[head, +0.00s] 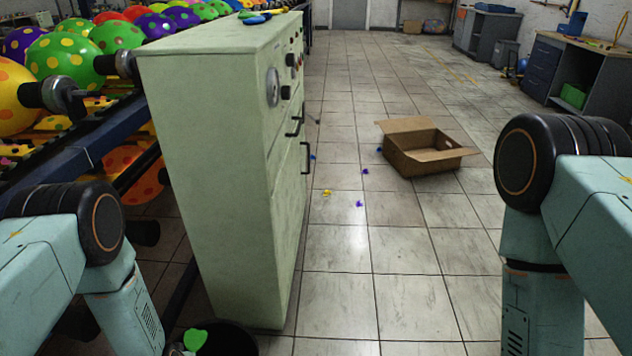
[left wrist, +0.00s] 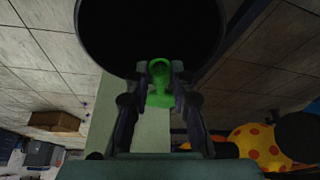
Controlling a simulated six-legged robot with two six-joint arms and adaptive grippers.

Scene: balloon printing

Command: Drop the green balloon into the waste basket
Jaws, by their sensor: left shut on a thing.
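The deflated green balloon (head: 195,340) shows at the bottom of the head view, over the near left side of the dark round waste basket (head: 236,342). In the left wrist view my left gripper (left wrist: 160,72) is shut on the green balloon (left wrist: 159,98), which sits between its two fingers. The black mouth of the waste basket (left wrist: 150,30) fills the view just beyond the fingertips. I cannot tell whether the balloon is inside the rim or above it. My right gripper is out of view; only my right arm shows.
A pale green cabinet (head: 205,160) stands right behind the basket. A rack with printed balloons (head: 65,58) is at the left. An open cardboard box (head: 425,155) and small coloured balloons (head: 365,171) lie on the tiled floor. The floor at the middle is otherwise clear.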

